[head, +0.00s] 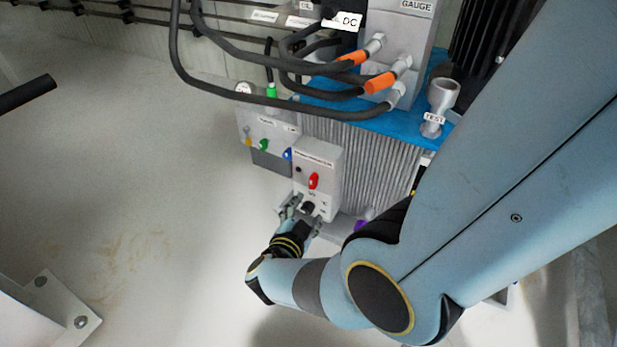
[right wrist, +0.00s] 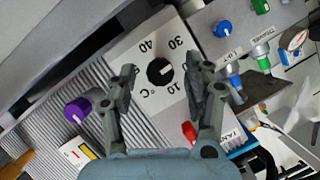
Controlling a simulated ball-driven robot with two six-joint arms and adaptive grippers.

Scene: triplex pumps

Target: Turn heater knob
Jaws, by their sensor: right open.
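The heater knob (right wrist: 160,71) is a round black dial with a white mark, on a light grey panel (right wrist: 133,52) printed with 10, 30, 40 and °C. In the head view the knob (head: 308,207) shows small and dark, low on the white heater box (head: 321,165) below a red switch (head: 314,181). My right gripper (right wrist: 161,76) is open, with one finger on each side of the knob in the picture. Gaps show between fingers and knob, and I cannot tell the depth. My right gripper also shows at the box in the head view (head: 299,207). My left gripper is not in view.
A purple knob (right wrist: 77,110) is left of the fingers and a red switch (right wrist: 189,131) lies close to the right finger. A panel with blue and green knobs (head: 265,130) adjoins the box. Black hoses (head: 235,90) hang above.

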